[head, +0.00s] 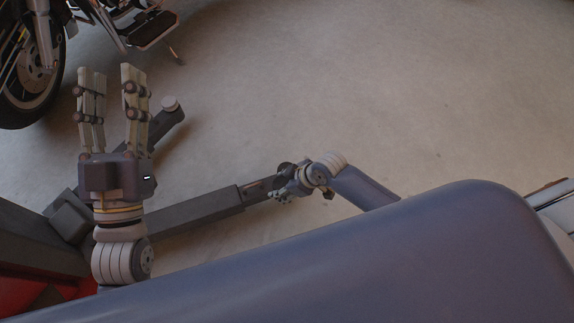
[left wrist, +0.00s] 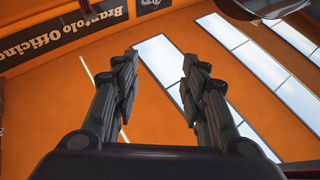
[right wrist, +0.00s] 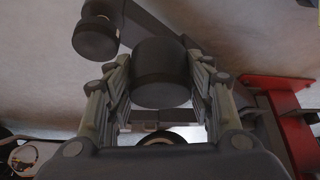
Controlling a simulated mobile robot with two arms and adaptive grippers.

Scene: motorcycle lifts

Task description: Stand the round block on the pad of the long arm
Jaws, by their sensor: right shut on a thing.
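The round block (right wrist: 161,73) is a dark, short cylinder between the fingers of my right gripper (right wrist: 160,85) in the right wrist view. The fingers press on its sides. In the head view my right gripper (head: 280,188) is over the far end of the long arm (head: 205,207), a dark beam, and hides that end. In the right wrist view a dark round pad (right wrist: 95,40) stands at the end of a dark beam, apart from the block at upper left; it seems to be the long arm's. My left gripper (head: 112,75) is open, empty and raised.
The red and dark lift base (head: 35,255) is at lower left. A motorcycle (head: 40,55) stands at upper left. The concrete floor (head: 400,90) to the right is clear.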

